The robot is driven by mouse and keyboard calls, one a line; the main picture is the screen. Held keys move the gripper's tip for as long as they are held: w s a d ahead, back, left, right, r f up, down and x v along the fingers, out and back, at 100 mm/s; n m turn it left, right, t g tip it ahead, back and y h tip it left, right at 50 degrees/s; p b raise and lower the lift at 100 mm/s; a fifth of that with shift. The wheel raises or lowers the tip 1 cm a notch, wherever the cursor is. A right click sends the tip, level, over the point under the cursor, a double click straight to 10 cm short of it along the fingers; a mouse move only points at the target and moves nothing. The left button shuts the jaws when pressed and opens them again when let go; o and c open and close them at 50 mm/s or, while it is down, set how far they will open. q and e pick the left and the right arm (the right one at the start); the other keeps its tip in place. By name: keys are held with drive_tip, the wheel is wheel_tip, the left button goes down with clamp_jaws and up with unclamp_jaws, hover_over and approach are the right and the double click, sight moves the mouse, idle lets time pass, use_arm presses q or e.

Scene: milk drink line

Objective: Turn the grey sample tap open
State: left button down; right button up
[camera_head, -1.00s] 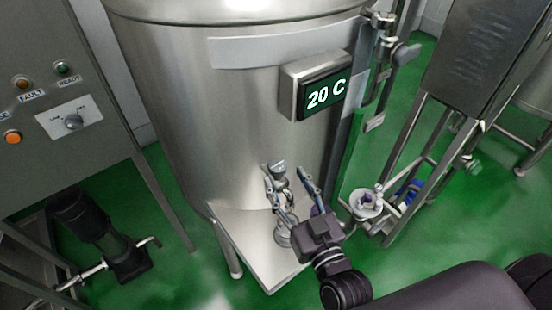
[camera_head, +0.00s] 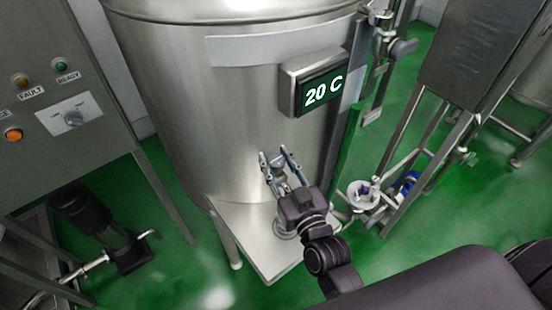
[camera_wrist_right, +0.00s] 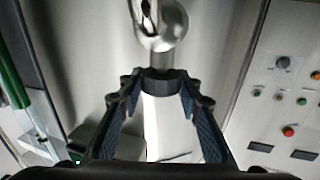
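The sample tap is a small metal fitting on the lower front of the steel tank (camera_head: 220,120). In the head view, little of it shows between the fingers of my right gripper (camera_head: 273,157). In the right wrist view, the tap (camera_wrist_right: 165,28) has a rounded shiny body, with a lever-like part at the top edge and a dark collar below. The right gripper (camera_wrist_right: 158,82) is open there, one finger on each side of the collar. I cannot tell whether the fingers touch it. My left gripper is in neither view.
A steel shelf (camera_head: 250,245) sticks out below the tap, with a small round metal object (camera_head: 284,230) on it. A display (camera_head: 322,92) reading 20 C is above right. A control cabinet (camera_head: 60,70) stands left, a metal frame (camera_head: 400,190) right.

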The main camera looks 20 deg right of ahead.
drive_tip(key=c, duration=0.6)
